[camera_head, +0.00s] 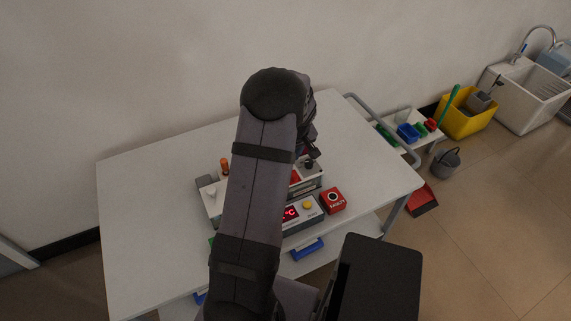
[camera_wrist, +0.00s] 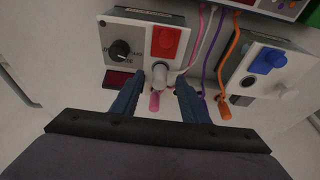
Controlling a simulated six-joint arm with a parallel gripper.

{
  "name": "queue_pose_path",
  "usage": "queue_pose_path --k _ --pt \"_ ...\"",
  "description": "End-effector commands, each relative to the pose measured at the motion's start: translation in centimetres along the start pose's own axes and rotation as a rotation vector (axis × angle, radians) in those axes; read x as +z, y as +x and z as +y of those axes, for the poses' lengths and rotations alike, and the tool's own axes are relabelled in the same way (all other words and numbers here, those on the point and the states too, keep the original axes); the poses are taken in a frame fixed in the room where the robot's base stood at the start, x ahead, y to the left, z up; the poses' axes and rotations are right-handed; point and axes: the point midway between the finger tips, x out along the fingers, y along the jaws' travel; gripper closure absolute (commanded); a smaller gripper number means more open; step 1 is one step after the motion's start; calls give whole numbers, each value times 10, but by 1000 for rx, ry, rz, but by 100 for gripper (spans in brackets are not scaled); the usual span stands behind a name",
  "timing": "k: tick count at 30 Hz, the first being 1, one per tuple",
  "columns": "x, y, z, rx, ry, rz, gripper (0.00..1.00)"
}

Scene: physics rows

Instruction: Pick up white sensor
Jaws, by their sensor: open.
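A short white-grey cylinder (camera_wrist: 158,77), which looks like the white sensor, stands at the edge of a grey panel box in the wrist view, below a red block. My gripper (camera_wrist: 161,83) is open, with one dark blue finger to each side of the cylinder. I cannot tell whether either finger touches it. A pink plug (camera_wrist: 155,102) shows just below the cylinder, between the fingers. In the head view my gripper (camera_head: 311,153) is over the equipment on the table, mostly hidden by my own arm, and I cannot pick out the sensor there.
A black knob (camera_wrist: 120,49) and red block (camera_wrist: 166,42) are on the panel box. Pink, purple and orange cables run beside it to an orange plug (camera_wrist: 224,108) and a blue-topped box (camera_wrist: 268,61). A red FAULTY box (camera_head: 333,200) stands on the white table (camera_head: 140,200), clear at left.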

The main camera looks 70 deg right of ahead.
Motion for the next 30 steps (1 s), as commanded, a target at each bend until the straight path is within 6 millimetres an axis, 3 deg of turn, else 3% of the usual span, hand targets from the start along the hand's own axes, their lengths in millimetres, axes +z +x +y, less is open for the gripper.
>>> queue_pose_path --k 6,14,15,20,30 --pt "0 20 0 0 0 0 59" --pt "0 23 0 1 0 1 59" --pt "0 23 0 1 0 1 61" --pt "0 23 0 1 1 1 100" --pt "-1 21 0 1 1 2 100"
